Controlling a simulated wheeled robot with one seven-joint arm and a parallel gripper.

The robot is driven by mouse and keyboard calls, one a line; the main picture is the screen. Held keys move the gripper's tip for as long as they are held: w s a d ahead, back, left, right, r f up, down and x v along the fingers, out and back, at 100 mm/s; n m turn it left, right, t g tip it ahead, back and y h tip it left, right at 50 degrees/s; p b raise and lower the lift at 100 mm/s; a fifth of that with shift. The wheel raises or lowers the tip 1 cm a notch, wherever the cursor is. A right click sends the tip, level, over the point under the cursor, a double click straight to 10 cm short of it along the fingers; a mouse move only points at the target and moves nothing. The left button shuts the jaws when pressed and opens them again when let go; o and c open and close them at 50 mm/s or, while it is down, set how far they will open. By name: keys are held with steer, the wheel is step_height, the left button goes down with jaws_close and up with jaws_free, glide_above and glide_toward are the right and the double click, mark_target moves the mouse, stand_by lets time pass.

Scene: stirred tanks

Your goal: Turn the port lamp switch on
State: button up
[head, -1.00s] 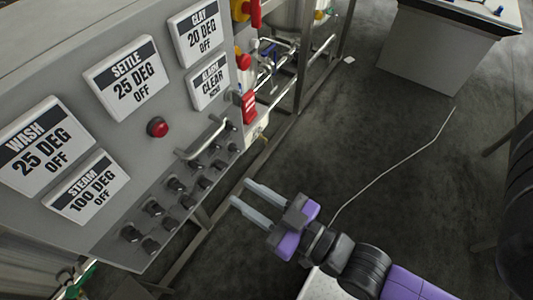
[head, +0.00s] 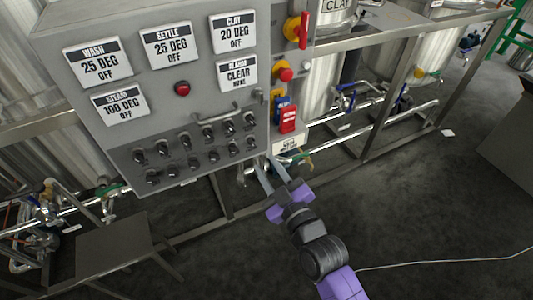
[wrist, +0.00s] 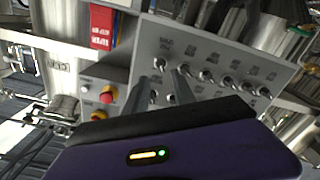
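Two rows of small black switches (head: 195,145) sit on the lower, sloped part of the grey control panel; they also show in the wrist view (wrist: 228,82). Their labels are too small to read, so I cannot tell which one is the port lamp switch. My gripper (head: 265,163) is just below and in front of the panel's lower right corner, with its fingers pointing up toward it. The fingers overlap the switch face there; contact cannot be told.
A metal handle (head: 215,116) stands out above the switches. A red button (head: 182,89), a red tag (head: 288,119), a blue tag (head: 279,103) and a yellow-and-red rotary switch (head: 297,30) are nearby. Pipes and frame legs lie below and right.

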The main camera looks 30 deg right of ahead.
mark_target(254, 146)
steer(key=w+p, duration=0.2)
steer(key=w, duration=0.4)
steer(key=shift+w+r, duration=0.1)
steer(key=shift+r, duration=0.05)
steer(key=shift+w, duration=0.85)
steer(key=shift+f, duration=0.2)
jaws_close()
